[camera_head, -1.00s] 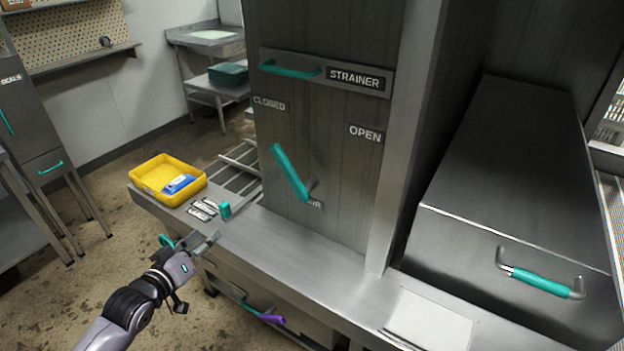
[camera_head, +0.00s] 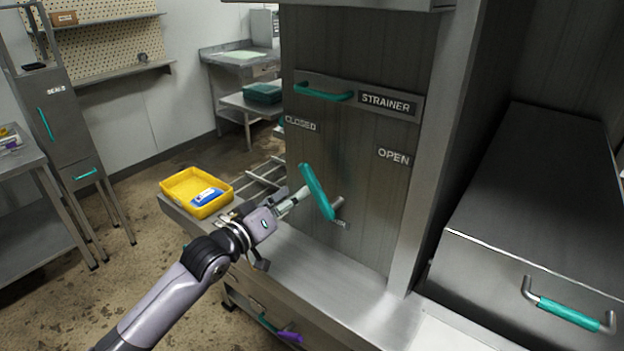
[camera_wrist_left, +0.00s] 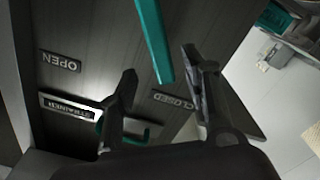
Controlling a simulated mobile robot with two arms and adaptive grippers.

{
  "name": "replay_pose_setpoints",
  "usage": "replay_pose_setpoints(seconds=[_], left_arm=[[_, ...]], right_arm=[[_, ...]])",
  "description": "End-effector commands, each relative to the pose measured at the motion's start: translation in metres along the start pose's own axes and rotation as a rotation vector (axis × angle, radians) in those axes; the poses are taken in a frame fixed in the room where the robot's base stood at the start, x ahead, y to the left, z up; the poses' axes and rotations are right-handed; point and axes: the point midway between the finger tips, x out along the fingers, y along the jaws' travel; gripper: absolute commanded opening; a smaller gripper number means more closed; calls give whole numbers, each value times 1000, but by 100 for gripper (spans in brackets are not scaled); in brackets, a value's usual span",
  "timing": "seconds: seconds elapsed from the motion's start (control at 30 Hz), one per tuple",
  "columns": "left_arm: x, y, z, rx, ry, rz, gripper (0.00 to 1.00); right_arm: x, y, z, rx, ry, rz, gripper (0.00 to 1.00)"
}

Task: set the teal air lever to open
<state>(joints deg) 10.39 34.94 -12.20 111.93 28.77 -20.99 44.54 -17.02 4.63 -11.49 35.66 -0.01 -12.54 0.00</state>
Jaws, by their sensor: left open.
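The teal air lever (camera_head: 317,191) stands on the front of the steel cabinet. It tilts up and left from its pivot, its upper end toward the CLOSED label (camera_head: 300,123) and away from the OPEN label (camera_head: 393,157). My left gripper (camera_head: 297,199) is open, just left of the lever. In the left wrist view the lever (camera_wrist_left: 154,40) lies ahead of and between the open fingers (camera_wrist_left: 160,80). I cannot tell whether a finger touches it. The text under the pivot is mostly hidden. My right gripper is not in view.
The STRAINER drawer handle (camera_head: 323,93) sits above the lever. A yellow tray (camera_head: 180,190) with a blue item stands on the bench at left. A steel box with a teal handle (camera_head: 568,312) is at right. The cabinet front right of the lever is clear.

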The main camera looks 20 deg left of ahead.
Motion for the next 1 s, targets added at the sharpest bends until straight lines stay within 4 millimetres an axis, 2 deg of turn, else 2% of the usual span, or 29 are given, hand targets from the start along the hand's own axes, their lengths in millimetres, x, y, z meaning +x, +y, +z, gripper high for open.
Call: replay_pose_setpoints(seconds=[0.03,0.2,0.4,0.8,1.0], left_arm=[[12,2,-3,-1,3,1,43],[45,2,-2,-2,0,0,43],[69,0,-1,0,0,0,43],[76,0,1,0,-1,0,43],[75,0,0,0,-1,-1,31]], right_arm=[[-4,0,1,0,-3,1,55],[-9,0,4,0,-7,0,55],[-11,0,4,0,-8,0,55],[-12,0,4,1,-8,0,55],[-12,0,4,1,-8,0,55]])
